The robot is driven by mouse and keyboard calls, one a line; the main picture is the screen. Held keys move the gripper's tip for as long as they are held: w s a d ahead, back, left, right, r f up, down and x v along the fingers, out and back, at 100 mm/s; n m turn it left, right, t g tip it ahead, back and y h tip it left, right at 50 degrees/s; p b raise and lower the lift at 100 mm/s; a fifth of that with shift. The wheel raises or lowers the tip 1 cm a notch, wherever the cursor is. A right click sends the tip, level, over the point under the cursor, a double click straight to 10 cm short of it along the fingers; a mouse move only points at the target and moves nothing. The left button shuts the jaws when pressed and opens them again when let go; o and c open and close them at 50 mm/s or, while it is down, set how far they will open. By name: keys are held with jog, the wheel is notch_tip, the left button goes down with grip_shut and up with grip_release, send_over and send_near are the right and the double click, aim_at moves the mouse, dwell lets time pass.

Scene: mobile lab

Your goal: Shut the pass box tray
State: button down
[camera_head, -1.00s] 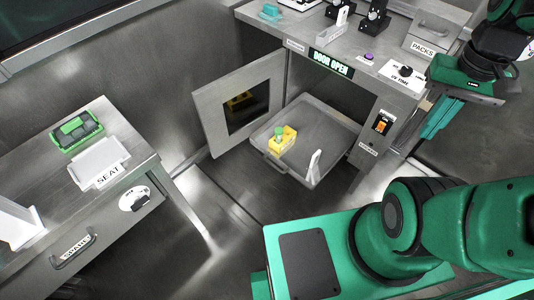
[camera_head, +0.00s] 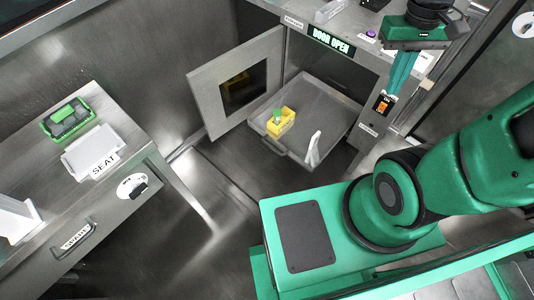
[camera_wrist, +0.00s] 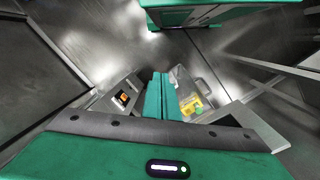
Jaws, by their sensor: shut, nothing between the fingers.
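The pass box tray (camera_head: 327,103) is a grey metal tray pulled out of the open pass box at the centre of the head view. A yellow block-like holder (camera_head: 282,121) with a green-topped item stands in it, and a white upright piece (camera_head: 313,147) is at its front right. The pass box door (camera_head: 243,86) is swung open to the left; its sign reads DOOR OPEN. My gripper (camera_head: 397,88) is shut and empty, pointing down by the box's right front, apart from the tray. The wrist view shows the closed fingers (camera_wrist: 161,97) with part of the tray beyond.
An orange-lit switch (camera_head: 383,104) is on the box's right front panel, close to my gripper. A bench at left holds a green case (camera_head: 68,118) and a white SEAT tray (camera_head: 94,152). The floor in front of the tray is clear.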

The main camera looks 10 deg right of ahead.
jog(key=w+a+f+n+h, duration=0.5)
jog(key=w+a+f+n, duration=0.8)
jog(key=a+f, duration=0.5)
jog(key=s+a+f+n+t+h, duration=0.1)
jog(key=a+f+n+t, duration=0.1)
jog(key=a+f+n, duration=0.55)
jog(key=s+a+f+n+t+h, duration=0.1)
jog(key=s+a+f+n+t, duration=0.2)
jog(key=f, duration=0.8)
jog(key=a+f+n+t+h, duration=0.15)
jog(key=a+f+n, duration=0.25)
jog(key=a+f, duration=0.4)
jog(key=w+d+r+x, duration=0.1)
jog(key=x, duration=1.2)
jog(key=shift+w+d+r+t+y, duration=0.25)
jog(key=shift+t+y, duration=0.1)
jog(key=shift+t, duration=0.1)
